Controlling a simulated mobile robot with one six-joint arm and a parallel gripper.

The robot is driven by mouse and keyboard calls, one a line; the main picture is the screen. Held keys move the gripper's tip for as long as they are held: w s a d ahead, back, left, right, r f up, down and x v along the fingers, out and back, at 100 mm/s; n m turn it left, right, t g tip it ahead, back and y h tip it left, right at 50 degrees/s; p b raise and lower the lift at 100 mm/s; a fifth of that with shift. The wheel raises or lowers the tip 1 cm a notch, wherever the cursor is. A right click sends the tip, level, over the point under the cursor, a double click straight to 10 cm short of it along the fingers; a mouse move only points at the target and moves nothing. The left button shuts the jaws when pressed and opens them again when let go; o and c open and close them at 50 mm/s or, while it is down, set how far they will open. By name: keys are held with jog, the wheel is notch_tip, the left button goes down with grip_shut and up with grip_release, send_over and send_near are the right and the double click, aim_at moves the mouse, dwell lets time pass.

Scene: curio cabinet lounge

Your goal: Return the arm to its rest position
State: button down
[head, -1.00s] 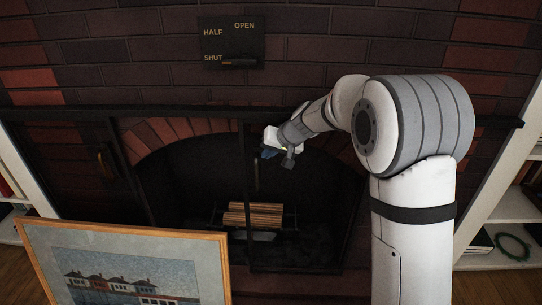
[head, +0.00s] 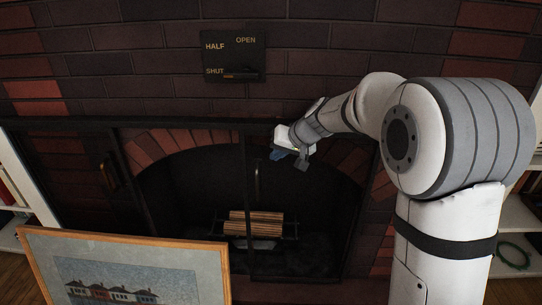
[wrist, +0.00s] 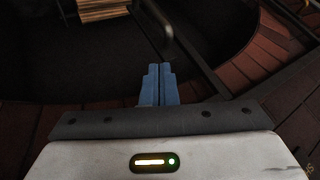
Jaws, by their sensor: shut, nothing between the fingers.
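My gripper (head: 279,154) is in front of the upper part of the fireplace opening in the head view. In the wrist view its two blue fingers (wrist: 158,84) lie side by side, shut with nothing between them. My arm reaches in from the right, bent and extended toward the fireplace. A dark vertical handle (head: 257,181) on the fireplace screen is just below and left of the gripper, apart from it as far as I can tell. The handle (wrist: 155,20) also shows beyond the fingertips in the wrist view.
A damper plate (head: 233,56) marked HALF, OPEN and SHUT is on the brick wall, its lever low near SHUT. Logs (head: 253,223) lie on a grate. A framed picture (head: 125,235) stands front left. White shelves (head: 515,222) are at the right.

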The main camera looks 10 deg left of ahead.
jog(key=s+d+r+h+p, duration=0.2)
jog(key=s+d+r+p, duration=0.5)
jog(key=s, duration=0.3)
jog(key=s+d+r+m+g+h+p, duration=0.1)
jog(key=s+d+r+h+p, duration=0.1)
jog(key=s+d+r+p, duration=0.5)
jog(key=s+d+r+m+g+h+p, duration=0.1)
jog(key=s+d+r+h+p, duration=0.1)
jog(key=s+d+r+p, duration=0.6)
jog(key=s+r+p, duration=0.1)
jog(key=s+p, duration=0.2)
jog(key=s, duration=0.2)
jog(key=shift+s+h, duration=0.3)
jog(key=shift+h, duration=0.1)
